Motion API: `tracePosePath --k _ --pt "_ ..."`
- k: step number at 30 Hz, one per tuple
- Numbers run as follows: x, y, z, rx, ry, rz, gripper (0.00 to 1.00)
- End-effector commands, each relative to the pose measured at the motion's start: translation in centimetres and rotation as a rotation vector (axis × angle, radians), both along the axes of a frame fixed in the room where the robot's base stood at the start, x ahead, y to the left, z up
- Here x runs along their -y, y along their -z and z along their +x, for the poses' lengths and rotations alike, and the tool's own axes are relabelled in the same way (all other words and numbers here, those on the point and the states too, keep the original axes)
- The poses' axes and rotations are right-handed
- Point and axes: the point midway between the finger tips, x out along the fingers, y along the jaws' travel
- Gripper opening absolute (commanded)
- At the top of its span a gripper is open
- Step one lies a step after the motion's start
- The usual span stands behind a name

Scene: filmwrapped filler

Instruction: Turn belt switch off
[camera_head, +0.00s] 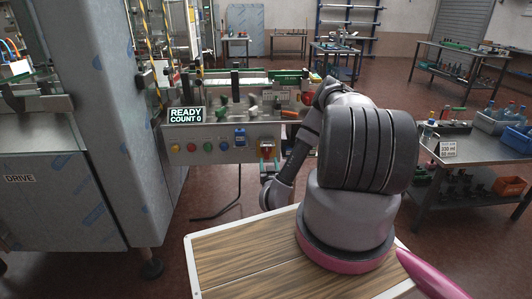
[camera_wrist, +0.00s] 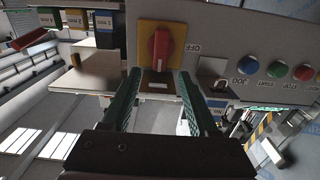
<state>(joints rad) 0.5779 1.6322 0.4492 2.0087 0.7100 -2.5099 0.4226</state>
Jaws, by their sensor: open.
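The belt switch is a red rotary knob on a yellow plate (camera_wrist: 161,46) on the grey control panel; its handle points up and down in the wrist view. An "OFF" label (camera_wrist: 195,49) is beside it, to the right in that view. In the head view the switch (camera_head: 267,145) is at the right end of the panel's lower row. My gripper (camera_wrist: 158,76) is open, with its two green-lined fingers pointing at the panel just below the knob in the wrist view. Nothing is between them. Whether a fingertip touches the panel cannot be told.
Coloured buttons (camera_head: 208,147) and a blue control (camera_head: 240,137) share the panel. A display (camera_head: 186,115) reads "READY COUNT 0". A steel cabinet (camera_head: 120,110) stands left. A table with bins (camera_head: 475,155) stands right. Open floor lies behind.

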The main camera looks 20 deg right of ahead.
Motion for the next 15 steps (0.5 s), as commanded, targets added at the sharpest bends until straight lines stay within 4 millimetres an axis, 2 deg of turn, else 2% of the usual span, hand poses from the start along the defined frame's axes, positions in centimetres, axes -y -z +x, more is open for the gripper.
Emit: tracePosePath --k 9,15 --pt "1.7 -0.2 5.9 0.004 -0.003 -0.002 0.60" --pt "2.5 -0.1 7.9 0.002 -0.001 0.000 0.60"
